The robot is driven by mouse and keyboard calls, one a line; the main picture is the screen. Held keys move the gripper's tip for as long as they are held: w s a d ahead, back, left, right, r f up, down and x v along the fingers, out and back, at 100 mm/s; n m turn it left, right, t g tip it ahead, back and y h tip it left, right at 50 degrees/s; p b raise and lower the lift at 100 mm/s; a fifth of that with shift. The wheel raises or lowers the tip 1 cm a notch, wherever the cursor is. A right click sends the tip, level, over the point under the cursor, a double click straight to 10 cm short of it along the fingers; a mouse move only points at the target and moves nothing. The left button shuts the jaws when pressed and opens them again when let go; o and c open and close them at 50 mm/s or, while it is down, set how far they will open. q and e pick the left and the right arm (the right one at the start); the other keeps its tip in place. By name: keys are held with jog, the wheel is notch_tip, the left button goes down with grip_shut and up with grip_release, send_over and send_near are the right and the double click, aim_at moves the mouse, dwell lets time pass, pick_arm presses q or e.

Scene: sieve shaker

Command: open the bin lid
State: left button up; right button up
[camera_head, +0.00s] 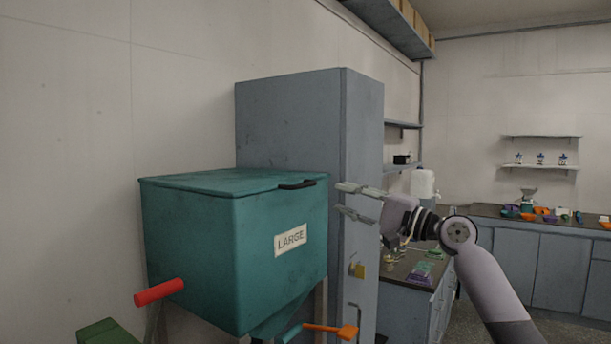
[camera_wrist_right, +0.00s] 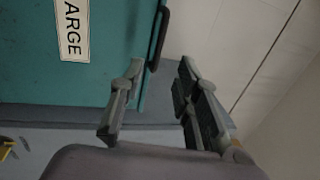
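The teal bin (camera_head: 230,250) with a "LARGE" label stands at the left in the head view. Its flat lid (camera_head: 225,181) is closed, with a black handle (camera_head: 297,185) at the front right edge. My right gripper (camera_head: 340,199) is open and empty, just right of the handle and apart from it. In the right wrist view the open fingers (camera_wrist_right: 160,75) point toward the handle (camera_wrist_right: 159,38), which lies ahead of the gap between them. The bin's side (camera_wrist_right: 110,30) fills the upper left there. My left gripper is not in view.
A tall grey cabinet (camera_head: 290,120) stands right behind the bin. A counter (camera_head: 540,220) with colored items lies at the back right.

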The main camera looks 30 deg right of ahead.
aim_at(307, 186)
jog(key=p+x, duration=0.4)
jog(key=x, duration=0.6)
jog(key=shift+w+r+p, duration=0.1)
jog(key=shift+r+p, duration=0.05)
jog(key=shift+p, duration=0.2)
jog(key=shift+w+a, duration=0.15)
jog(key=shift+w, duration=0.45)
jog(key=shift+c, duration=0.2)
grip_shut()
